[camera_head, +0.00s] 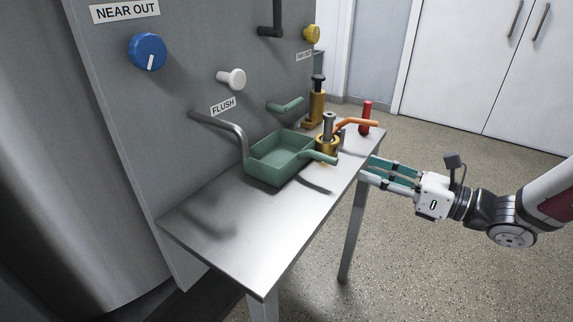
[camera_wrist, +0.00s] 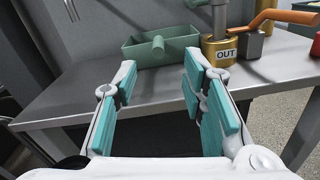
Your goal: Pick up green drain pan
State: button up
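The green drain pan (camera_head: 262,172) is an open rectangular tray with two stub handles, resting on the metal table against the grey panel. A bent grey pipe comes down beside its left end. In the wrist view the pan (camera_wrist: 142,53) is ahead, with its near handle (camera_wrist: 158,45) pointing at the camera. My gripper (camera_head: 368,168) is open and empty, to the right of the pan, just off the table's right edge. In the wrist view my gripper's teal fingers (camera_wrist: 158,80) are spread wide, with a clear gap between them and the pan.
On the metal table (camera_head: 225,235), right of the pan, stand a brass valve (camera_head: 327,145) with an orange lever (camera_head: 356,122), a taller brass fitting (camera_head: 316,105) and a red cylinder (camera_head: 365,118). The table's front left is bare. A blue knob (camera_head: 147,52) is on the panel.

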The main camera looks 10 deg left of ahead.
jog(key=b, duration=0.2)
send_near(315, 154)
jog(key=x, duration=0.2)
jog(key=w+x, duration=0.1)
jog(key=x, duration=0.1)
jog(key=shift+a+f, duration=0.2)
jog(key=shift+b+x, duration=1)
jog(key=shift+x, duration=1.65)
jog(key=shift+s+f, duration=0.1)
jog(key=shift+f, duration=0.05)
jog(key=shift+c, duration=0.5)
grip_shut()
